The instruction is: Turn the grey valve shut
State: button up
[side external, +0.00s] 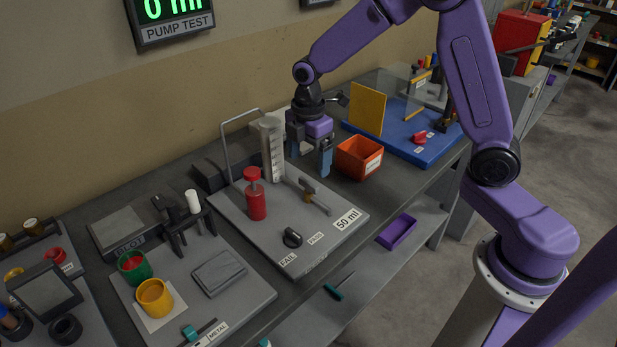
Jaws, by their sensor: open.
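A small valve with a brass-coloured body and a grey lever (318,203) sits on the grey pump-test board (330,240), to the right of the clear graduated cylinder (271,150). The lever points toward the lower right; whether the valve is open or shut I cannot tell. My gripper (309,161) is above the back right of the board, pointing down, with its two blue fingers apart and nothing seen between them. It is behind and above the valve, apart from it. The left finger is close beside the cylinder in the picture.
A red hand pump (256,201), a black knob (292,238) and a thin grey frame (224,150) stand on the board. An orange bin (359,158) is just right of my gripper. A yellow panel (367,109) stands on a blue board behind it.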

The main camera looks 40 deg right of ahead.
aim_at(309, 182)
jog(key=shift+f, duration=3.2)
jog(key=c, duration=1.1)
